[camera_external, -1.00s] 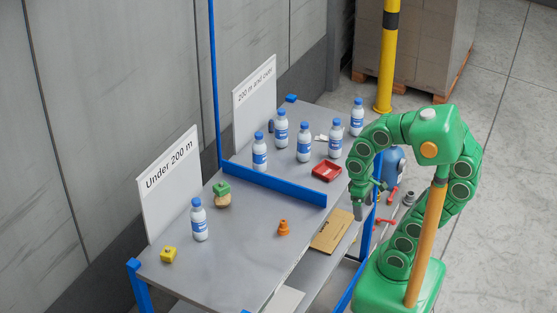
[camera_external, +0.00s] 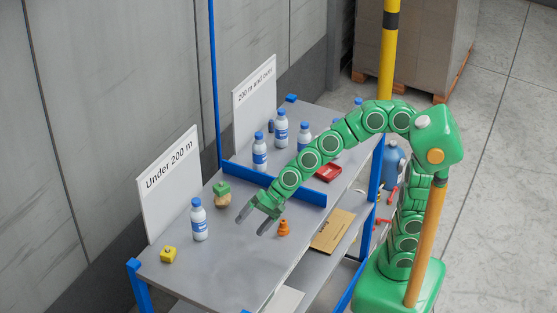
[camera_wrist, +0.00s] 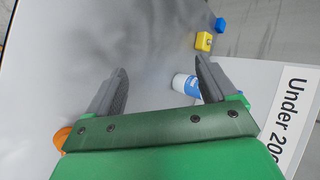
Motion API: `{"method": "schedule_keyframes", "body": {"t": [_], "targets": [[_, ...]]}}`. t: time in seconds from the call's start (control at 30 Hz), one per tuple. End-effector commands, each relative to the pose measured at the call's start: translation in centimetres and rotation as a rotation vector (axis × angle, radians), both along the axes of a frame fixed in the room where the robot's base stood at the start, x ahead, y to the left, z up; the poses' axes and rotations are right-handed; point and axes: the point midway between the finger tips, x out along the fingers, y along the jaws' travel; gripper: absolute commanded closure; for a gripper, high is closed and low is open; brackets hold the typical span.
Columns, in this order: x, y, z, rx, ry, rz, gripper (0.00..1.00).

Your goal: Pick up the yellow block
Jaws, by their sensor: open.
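The yellow block (camera_external: 168,255) sits on the grey tabletop near its front left corner, below the "Under 200 m" sign. In the wrist view the yellow block (camera_wrist: 203,41) shows beyond the fingers, at the upper right. My gripper (camera_external: 254,222) is open and empty above the table, to the right of the block and well apart from it.
A bottle (camera_external: 199,220) stands between my gripper and the block. The front middle is clear.

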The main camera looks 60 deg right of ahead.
Motion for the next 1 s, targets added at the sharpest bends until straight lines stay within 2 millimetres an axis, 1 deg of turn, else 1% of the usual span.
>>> {"method": "schedule_keyframes", "body": {"t": [0.03, 0.1, 0.2, 0.3, 0.43, 0.5, 0.63, 0.7, 0.8, 0.9, 1.0], "targets": [[1.2, 2.0, 0.1, 0.064, 0.017, -0.055, 0.15], [2.9, 4.1, 0.7, 0.162, 0.042, -0.147, 0.15], [5.2, 7.0, 0.9, 0.295, 0.092, -0.282, 0.15], [7.5, 9.4, 1.0, 0.429, 0.142, -0.423, 0.15], [10.3, 11.9, 0.4, 0.596, 0.215, -0.61, 0.15], [11.6, 13.0, -0.3, 0.68, 0.251, -0.713, 0.15], [13.6, 14.5, -2.2, 0.831, 0.315, -0.906, 0.15], [14.6, 15.0, -3.6, 0.908, 0.342, -1.012, 0.15], [15.7, 15.3, -5.3, 1.017, 0.365, -1.151, 0.15], [16.3, 15.2, -7.2, 1.101, 0.375, -1.266, 0.15], [16.6, 15.0, -8.4, 1.163, 0.371, -1.343, 0.15]]}}
